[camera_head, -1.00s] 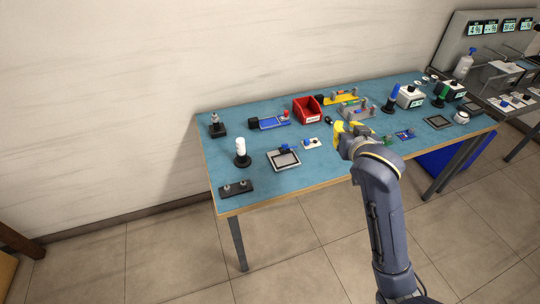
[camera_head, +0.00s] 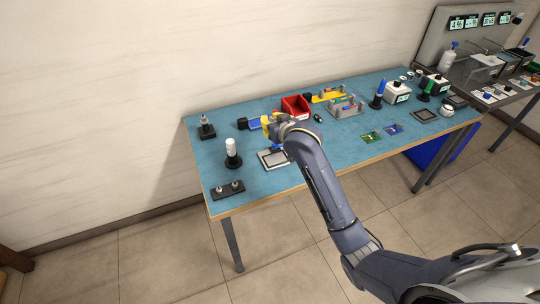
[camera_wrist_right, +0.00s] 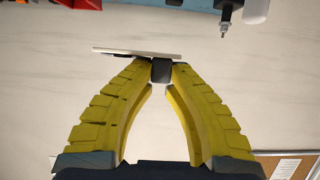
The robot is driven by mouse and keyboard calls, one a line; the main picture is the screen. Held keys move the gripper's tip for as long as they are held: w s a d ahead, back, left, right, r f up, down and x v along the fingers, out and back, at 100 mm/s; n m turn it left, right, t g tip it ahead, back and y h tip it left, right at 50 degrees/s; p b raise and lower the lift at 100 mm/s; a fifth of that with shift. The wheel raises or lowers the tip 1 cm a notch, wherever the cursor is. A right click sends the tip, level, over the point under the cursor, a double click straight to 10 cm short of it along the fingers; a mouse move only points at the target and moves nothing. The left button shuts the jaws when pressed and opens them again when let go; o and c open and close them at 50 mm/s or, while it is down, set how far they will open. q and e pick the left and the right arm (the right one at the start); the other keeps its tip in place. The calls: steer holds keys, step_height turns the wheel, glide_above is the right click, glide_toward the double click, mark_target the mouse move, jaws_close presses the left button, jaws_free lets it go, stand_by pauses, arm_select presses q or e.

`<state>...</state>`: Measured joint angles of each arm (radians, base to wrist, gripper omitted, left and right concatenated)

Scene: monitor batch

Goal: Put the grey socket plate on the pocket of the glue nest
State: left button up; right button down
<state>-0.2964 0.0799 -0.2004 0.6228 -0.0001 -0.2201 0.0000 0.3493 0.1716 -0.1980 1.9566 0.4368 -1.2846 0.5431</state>
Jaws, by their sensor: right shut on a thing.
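My right gripper (camera_head: 268,125) is above the left half of the blue table. In the right wrist view its yellow fingers (camera_wrist_right: 160,77) are shut on a dark block joined to a thin pale plate (camera_wrist_right: 130,51), seen nearly edge-on; this looks like the socket plate. In the head view the plate cannot be made out. A square grey-framed fixture (camera_head: 266,163), seemingly the glue nest, lies on the table just below the gripper in the picture. My right arm hides its right part. The held plate is apart from it. My left gripper is not in view.
A white-topped post (camera_head: 231,148) and a dark plate with two knobs (camera_head: 228,190) stand left of the fixture. A red bin (camera_head: 296,106) and a grey fixture (camera_head: 345,109) are behind and right. Green (camera_head: 371,136) and blue boards lie right.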

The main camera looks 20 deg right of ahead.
mark_target(271, 162)
step_height(271, 162, down, 16)
steer(key=shift+r, duration=0.1)
stand_by(0.5)
steer(key=shift+s+f, duration=0.1)
steer(key=shift+f, duration=0.5)
steer(key=c, duration=1.4)
jaws_free()
steer(key=shift+f, duration=0.1)
steer(key=shift+o, duration=0.2)
steer(key=shift+r, duration=0.2)
steer(key=r+v, duration=0.1)
steer(key=v, duration=1.1)
